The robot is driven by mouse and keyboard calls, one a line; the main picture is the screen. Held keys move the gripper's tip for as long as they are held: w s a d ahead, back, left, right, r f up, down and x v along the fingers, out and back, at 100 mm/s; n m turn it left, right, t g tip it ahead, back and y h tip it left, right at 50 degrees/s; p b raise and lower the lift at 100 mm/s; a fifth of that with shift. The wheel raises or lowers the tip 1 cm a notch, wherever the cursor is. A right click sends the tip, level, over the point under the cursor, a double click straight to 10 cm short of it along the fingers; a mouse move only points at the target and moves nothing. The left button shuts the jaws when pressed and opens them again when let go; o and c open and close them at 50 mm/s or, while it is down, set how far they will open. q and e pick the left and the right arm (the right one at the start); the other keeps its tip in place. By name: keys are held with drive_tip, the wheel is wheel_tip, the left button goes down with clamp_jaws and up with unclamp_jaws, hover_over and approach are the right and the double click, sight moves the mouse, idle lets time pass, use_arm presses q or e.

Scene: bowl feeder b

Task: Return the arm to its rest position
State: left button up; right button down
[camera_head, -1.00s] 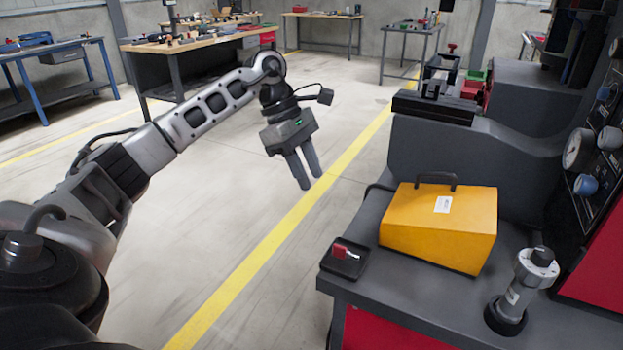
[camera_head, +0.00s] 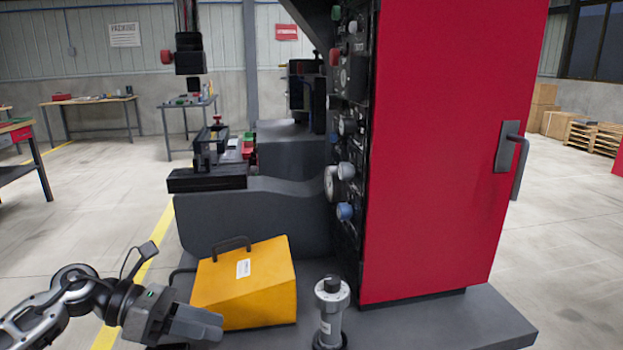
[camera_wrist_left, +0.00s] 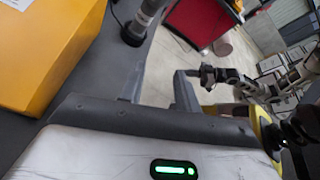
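My left gripper (camera_head: 214,325) is at the lower left of the head view, its fingers pointing right, in front of the yellow case (camera_head: 245,290). No contact with the case can be made out. In the left wrist view the two fingers of the left gripper (camera_wrist_left: 158,82) stand apart with nothing between them, so it is open and empty. A jointed arm, seemingly my right one, shows small at the right of the wrist view; its gripper (camera_wrist_left: 207,76) is too small to read. The head view does not show my right arm.
The yellow case and an upright grey cylinder tool (camera_head: 331,312) stand on the dark machine base (camera_head: 440,322). A tall red cabinet (camera_head: 450,150) rises behind them. Workbenches (camera_head: 95,100) stand at the back left. Open floor lies to the left and right.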

use_arm(q)
drive_tip(key=s+d+f+n+t, duration=0.1)
drive_tip(key=d+n+t, duration=0.1)
drive_tip(key=n+t, duration=0.35)
drive_tip(key=d+f+n+t+h, duration=0.1)
drive_tip(key=d+n+t, duration=0.2)
drive_tip(key=n, duration=0.5)
drive_tip(key=s+d+f+n+t, duration=0.1)
drive_tip(key=d+n+t, duration=0.1)
drive_tip(key=n+t, duration=0.35)
drive_tip(key=s+a+f+n+g+y, duration=0.1)
drive_tip(key=s+f+n+g+y, duration=0.2)
drive_tip(key=n, duration=1)
drive_tip(key=s+a+f+n+g+y, duration=0.1)
drive_tip(key=s+f+n+g+y, duration=0.1)
drive_tip(key=s+f+n+y, duration=0.6)
drive_tip(key=s+f+n, duration=0.3)
drive_tip(key=f+n, duration=0.2)
drive_tip(key=f, duration=0.2)
drive_tip(key=shift+s+a+g, duration=0.2)
drive_tip(key=shift+s+g, duration=0.05)
drive_tip(key=shift+g, duration=0.15)
